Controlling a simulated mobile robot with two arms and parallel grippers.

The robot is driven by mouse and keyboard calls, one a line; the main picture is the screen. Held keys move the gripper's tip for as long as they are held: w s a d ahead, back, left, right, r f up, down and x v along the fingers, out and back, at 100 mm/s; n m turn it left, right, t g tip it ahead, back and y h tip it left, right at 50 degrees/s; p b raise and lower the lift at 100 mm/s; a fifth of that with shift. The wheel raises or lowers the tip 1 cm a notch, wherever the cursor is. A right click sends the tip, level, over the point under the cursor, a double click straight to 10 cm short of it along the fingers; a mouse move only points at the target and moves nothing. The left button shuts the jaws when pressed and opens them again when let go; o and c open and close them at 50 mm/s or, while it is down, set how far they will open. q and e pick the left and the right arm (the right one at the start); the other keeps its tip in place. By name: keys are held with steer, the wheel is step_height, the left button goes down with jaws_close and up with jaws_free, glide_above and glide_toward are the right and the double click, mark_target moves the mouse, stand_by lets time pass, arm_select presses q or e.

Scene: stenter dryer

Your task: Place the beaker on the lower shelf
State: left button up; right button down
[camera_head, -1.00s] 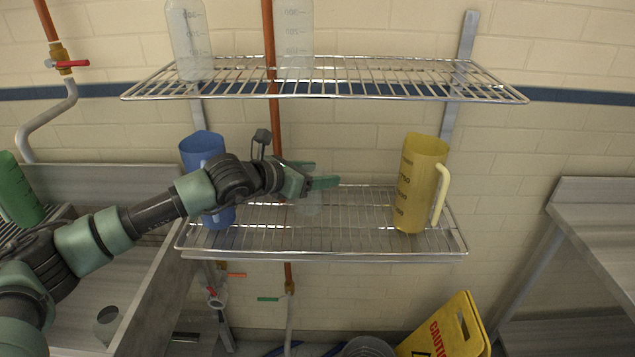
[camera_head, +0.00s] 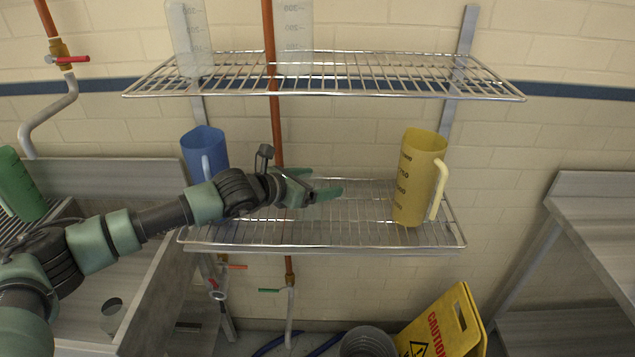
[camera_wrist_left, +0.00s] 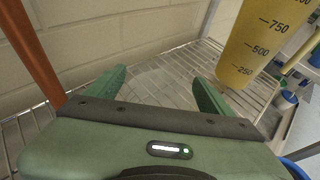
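My left gripper (camera_head: 318,188) is over the middle of the lower wire shelf (camera_head: 350,244). Its green fingers are spread apart in the left wrist view (camera_wrist_left: 158,88). A faint, clear shape that looks like a transparent beaker (camera_wrist_left: 160,82) shows between them. I cannot tell whether the fingers press on it or whether it rests on the wires. A blue jug (camera_head: 203,150) stands at the shelf's left end, partly behind my arm. A yellow jug (camera_head: 417,180) with a handle stands at the right end, also in the left wrist view (camera_wrist_left: 262,45). My right gripper is not in view.
The upper wire shelf (camera_head: 330,85) holds two clear containers (camera_head: 189,40) (camera_head: 295,35) above my arm. A copper pipe (camera_head: 273,110) runs down behind both shelves. A green jug (camera_head: 20,185) is at the left sink. A metal table (camera_head: 600,215) stands at right.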

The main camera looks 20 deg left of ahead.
arm_select(q)
steer(key=shift+r, duration=0.1)
steer(key=shift+r, duration=0.15)
steer(key=b+v, duration=0.3)
steer(key=v, duration=0.9)
